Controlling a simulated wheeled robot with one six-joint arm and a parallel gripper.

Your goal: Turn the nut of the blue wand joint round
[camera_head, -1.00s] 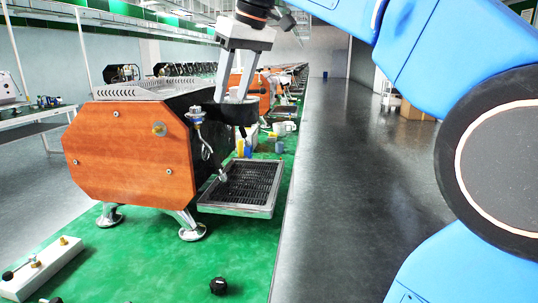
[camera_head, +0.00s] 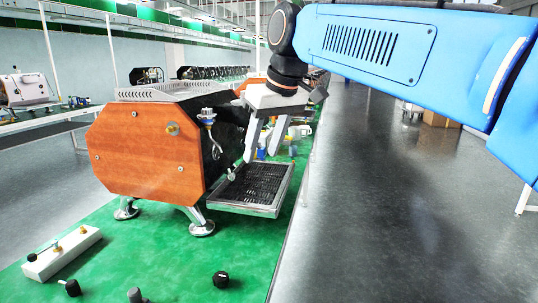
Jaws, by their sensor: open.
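The blue wand joint (camera_head: 207,117) sits on the front of the espresso machine (camera_head: 150,150), near the top beside the wooden side panel. A thin metal wand (camera_head: 215,150) hangs below it. The joint's nut is too small to tell apart from the rest of the joint. My gripper (camera_head: 263,156) points down with its two grey fingers apart. It is open and appears empty, to the right of the joint and lower, over the far part of the drip tray (camera_head: 246,209). It looks clear of the joint.
A white block with brass fittings (camera_head: 62,253) lies at the front left of the green bench (camera_head: 170,260). Black knobs (camera_head: 221,279) lie along the bench's front. A white cup (camera_head: 301,130) and small parts stand behind my gripper. The grey floor at right is free.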

